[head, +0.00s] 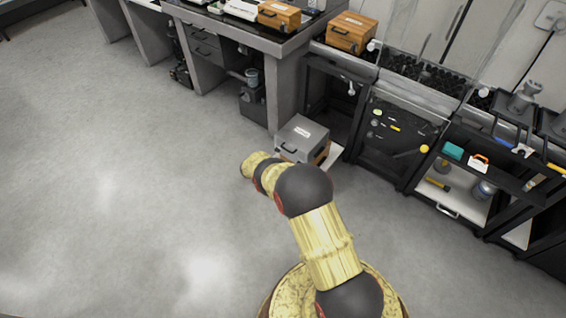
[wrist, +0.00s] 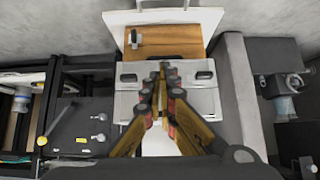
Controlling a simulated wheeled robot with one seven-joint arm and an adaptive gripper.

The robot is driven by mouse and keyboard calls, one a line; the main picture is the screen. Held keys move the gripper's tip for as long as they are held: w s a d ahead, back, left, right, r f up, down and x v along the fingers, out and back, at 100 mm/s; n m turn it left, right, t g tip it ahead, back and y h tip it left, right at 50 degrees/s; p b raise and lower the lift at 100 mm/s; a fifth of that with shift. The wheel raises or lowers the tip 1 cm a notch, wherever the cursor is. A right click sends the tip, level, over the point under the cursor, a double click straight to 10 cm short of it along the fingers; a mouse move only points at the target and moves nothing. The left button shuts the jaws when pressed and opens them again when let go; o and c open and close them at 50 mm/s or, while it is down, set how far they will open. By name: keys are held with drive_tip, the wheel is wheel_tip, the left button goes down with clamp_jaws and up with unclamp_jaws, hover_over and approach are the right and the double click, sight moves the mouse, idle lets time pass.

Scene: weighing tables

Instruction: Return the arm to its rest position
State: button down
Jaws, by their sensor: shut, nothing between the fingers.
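My gripper (wrist: 162,68) shows in the wrist view with its two fingers converging and their tips together, with nothing between them. It points toward a grey case (wrist: 125,75) with dark latches, which lies beyond the fingertips. In the head view my yellow and black arm reaches up and to the left from the bottom, over the open floor. The gripper itself cannot be made out in the head view. The grey case (head: 302,137) shows there just beyond the end of the arm, low beside the dark bench. I cannot tell the distance between fingertips and case.
A wooden box (wrist: 180,40) lies by the grey case in the wrist view. Dark benches with shelves (head: 400,125) line the right side, and a grey desk (head: 235,35) stands at the back. Wooden boxes (head: 352,32) stand on top. The floor (head: 120,180) at left is clear.

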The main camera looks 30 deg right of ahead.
drive_tip(key=shift+s+a+f, duration=0.1)
drive_tip(key=shift+a+f, duration=0.1)
drive_tip(key=shift+a, duration=0.4)
